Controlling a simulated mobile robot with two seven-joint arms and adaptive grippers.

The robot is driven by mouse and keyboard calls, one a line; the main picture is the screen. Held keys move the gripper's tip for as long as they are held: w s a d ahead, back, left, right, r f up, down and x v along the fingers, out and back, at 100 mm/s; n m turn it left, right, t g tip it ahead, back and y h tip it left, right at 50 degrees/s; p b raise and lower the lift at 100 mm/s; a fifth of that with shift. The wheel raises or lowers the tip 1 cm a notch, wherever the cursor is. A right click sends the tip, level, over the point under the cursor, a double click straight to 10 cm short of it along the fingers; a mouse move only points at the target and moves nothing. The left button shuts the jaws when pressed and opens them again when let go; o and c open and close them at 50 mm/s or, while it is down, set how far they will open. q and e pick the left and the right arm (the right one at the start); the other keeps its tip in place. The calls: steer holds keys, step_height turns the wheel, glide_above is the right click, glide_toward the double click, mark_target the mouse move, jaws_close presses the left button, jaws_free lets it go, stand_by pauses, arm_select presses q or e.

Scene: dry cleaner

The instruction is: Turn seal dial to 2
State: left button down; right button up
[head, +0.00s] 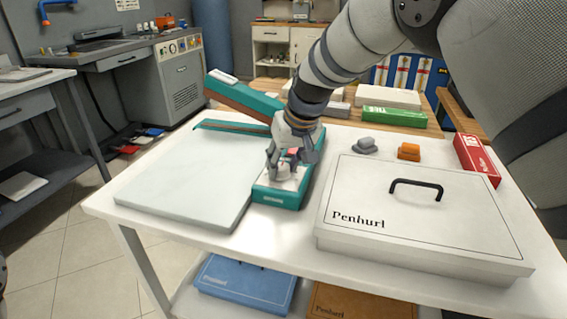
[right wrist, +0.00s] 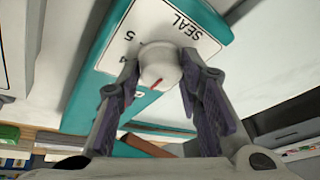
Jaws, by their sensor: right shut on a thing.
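The seal dial (right wrist: 158,62) is a round white knob with a red mark, on a white plate lettered SEAL (right wrist: 190,35). The plate sits on the teal sealer (head: 274,197). My right gripper (right wrist: 158,80) is shut on the dial, one finger on each side of it. In the head view it comes down onto the sealer's front end from above. The red mark points down and left in the wrist view. A 5 and a 4 show on the plate's left side; the figure nearest the mark is too blurred to read. My left gripper is not in view.
A white Penhurl box (head: 420,215) with a black handle stands right of the sealer. A flat pale board (head: 190,180) lies to the left. A grey piece (head: 365,146), an orange piece (head: 409,152) and a red box (head: 477,160) stand behind the Penhurl box.

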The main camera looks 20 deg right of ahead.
steer(key=shift+f+n+y, duration=0.1)
steer(key=shift+n+y, duration=0.3)
steer(key=shift+n, duration=0.6)
steer(key=shift+f+n+g+y, duration=0.15)
steer(key=shift+n+g+y, duration=0.3)
steer(key=shift+n, duration=0.75)
steer(key=n+g+y+b, duration=0.1)
steer(key=n, duration=0.2)
steer(key=shift+w+f+b, duration=0.1)
steer(key=shift+b, duration=0.25)
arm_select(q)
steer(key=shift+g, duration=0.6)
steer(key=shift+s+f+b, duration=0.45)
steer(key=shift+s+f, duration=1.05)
arm_select(e)
steer(key=shift+n+g, duration=0.25)
steer(key=shift+n, duration=0.75)
steer(key=o, duration=1.2)
steer(key=shift+c, duration=0.2)
steer(key=shift+r, duration=0.25)
steer(key=shift+d, duration=0.1)
